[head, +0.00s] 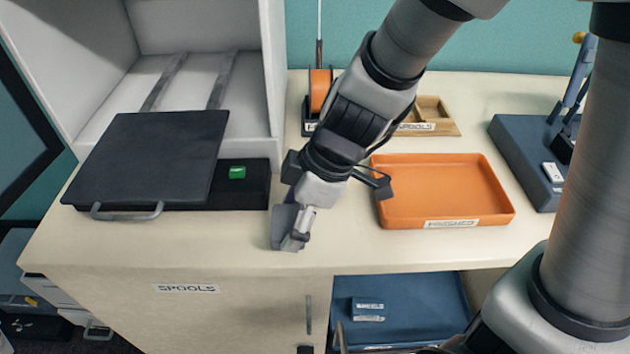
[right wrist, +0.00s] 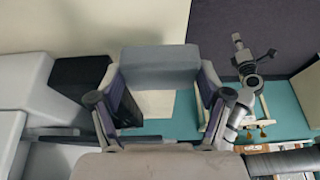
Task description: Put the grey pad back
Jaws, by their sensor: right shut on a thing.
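My right gripper (head: 297,222) is shut on a grey pad (head: 283,228), near the front edge of the cream worktop. In the right wrist view the grey pad (right wrist: 160,66) spans between the two fingers of my right gripper (right wrist: 165,95). In the head view the fingers and wrist partly cover the pad. I cannot tell whether the pad touches the worktop. My left gripper is not in view.
A dark plate with a handle (head: 150,158) lies at left, before a white cabinet (head: 200,28). An orange tray (head: 440,190) is right of the gripper. A wooden tray (head: 440,128) stands behind it. A blue-grey tool block (head: 520,150) is far right.

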